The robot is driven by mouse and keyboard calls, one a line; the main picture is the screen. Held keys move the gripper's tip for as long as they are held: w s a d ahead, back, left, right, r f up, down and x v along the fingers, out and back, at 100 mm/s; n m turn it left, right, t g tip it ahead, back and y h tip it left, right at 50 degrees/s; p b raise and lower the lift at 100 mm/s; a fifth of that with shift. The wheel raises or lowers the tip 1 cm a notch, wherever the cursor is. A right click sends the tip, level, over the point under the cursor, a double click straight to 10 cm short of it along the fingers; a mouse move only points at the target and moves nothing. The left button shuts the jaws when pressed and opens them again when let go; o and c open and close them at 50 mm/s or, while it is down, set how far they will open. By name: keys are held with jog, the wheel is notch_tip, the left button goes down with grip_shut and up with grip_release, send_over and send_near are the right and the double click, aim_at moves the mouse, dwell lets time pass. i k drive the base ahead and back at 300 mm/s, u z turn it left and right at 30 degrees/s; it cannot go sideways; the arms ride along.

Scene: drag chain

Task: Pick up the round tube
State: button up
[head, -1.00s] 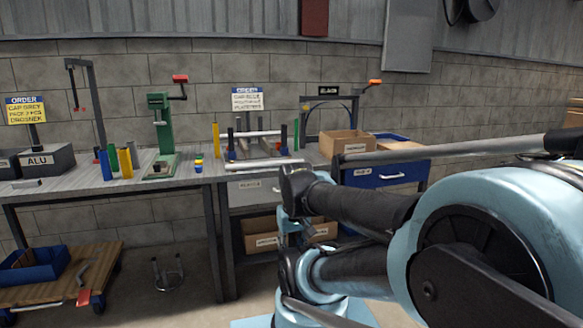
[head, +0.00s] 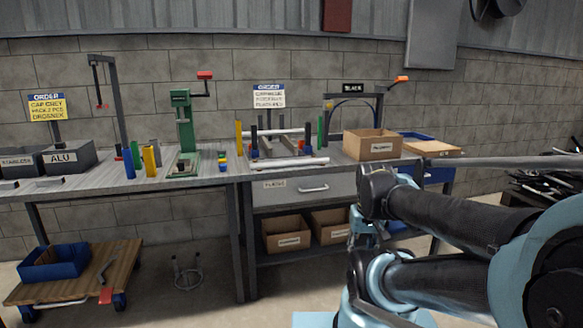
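A silver round tube (head: 289,163) lies along the front edge of the workbench, left of the cardboard box. Another light tube (head: 283,132) lies higher, behind it, among upright coloured pieces. A long grey round bar (head: 490,161) crosses the right side above my dark and light-blue arm. I cannot tell whether this bar is held. My gripper is not in view.
The workbench (head: 78,184) carries a green press (head: 184,124), grey bins (head: 68,157) and a cardboard box (head: 371,144). A wooden trolley (head: 118,268) with a blue bin (head: 55,263) stands at lower left. A rack of dark bars (head: 540,189) stands at far right. Floor between trolley and bench is partly clear.

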aim_at(293, 163)
jog(key=i, duration=1)
